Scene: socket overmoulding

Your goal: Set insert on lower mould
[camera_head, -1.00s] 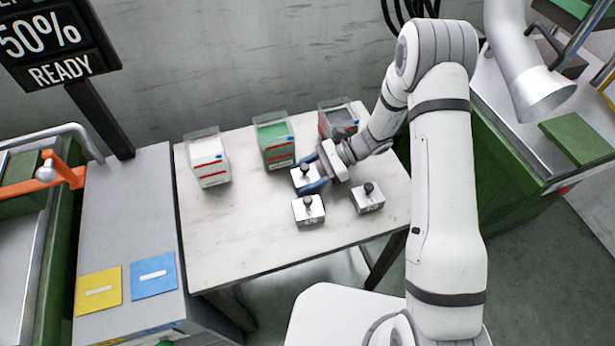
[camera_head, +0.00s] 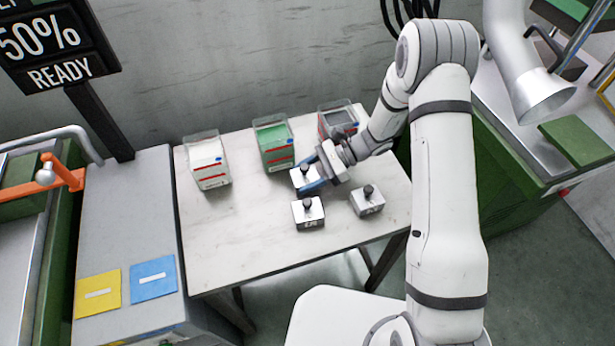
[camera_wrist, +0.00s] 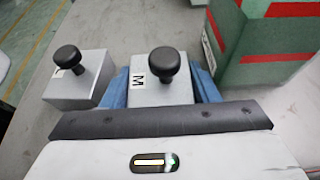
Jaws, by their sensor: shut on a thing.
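My gripper (camera_head: 312,180) has its blue fingers on both sides of a grey metal block with a black knob (camera_head: 303,174), at the middle of the table. In the wrist view this block (camera_wrist: 150,96) carries the letter M, and my fingers (camera_wrist: 160,88) are shut on it. It is upright; I cannot tell whether it touches the tabletop. Two similar knobbed blocks stand nearer the front edge, one in the middle (camera_head: 308,216) and one to the right (camera_head: 370,207). I cannot pick out the lower mould for sure.
A white bin (camera_head: 211,172), a green bin (camera_head: 277,152) and a grey bin (camera_head: 338,117) stand along the table's (camera_head: 225,250) back. Green machines flank it. Yellow (camera_head: 98,293) and blue (camera_head: 153,277) plates lie on the left cabinet. The table's front left is clear.

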